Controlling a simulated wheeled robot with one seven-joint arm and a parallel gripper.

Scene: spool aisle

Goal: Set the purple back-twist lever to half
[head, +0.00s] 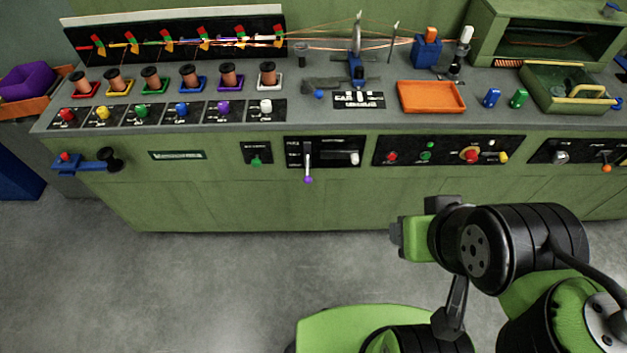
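The purple back-twist lever is a pale shaft with a round purple knob (308,180) at its lower end. It is on a black panel (330,160) on the green front of the bench. The shaft points down and the knob sits just below the panel's lower edge. Small white labels stand left of the shaft, too small to read surely. My gripper (396,239) is at the left end of my arm, lower right of the lever and apart from it. Its fingers face away or are hidden, so its opening does not show.
A white-grey knob (354,158) shares the lever's panel. A button panel (450,150) is to the right, a small green-knob panel (256,154) to the left. An orange tray (431,97) lies on the bench top. The grey floor (220,275) before the bench is clear.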

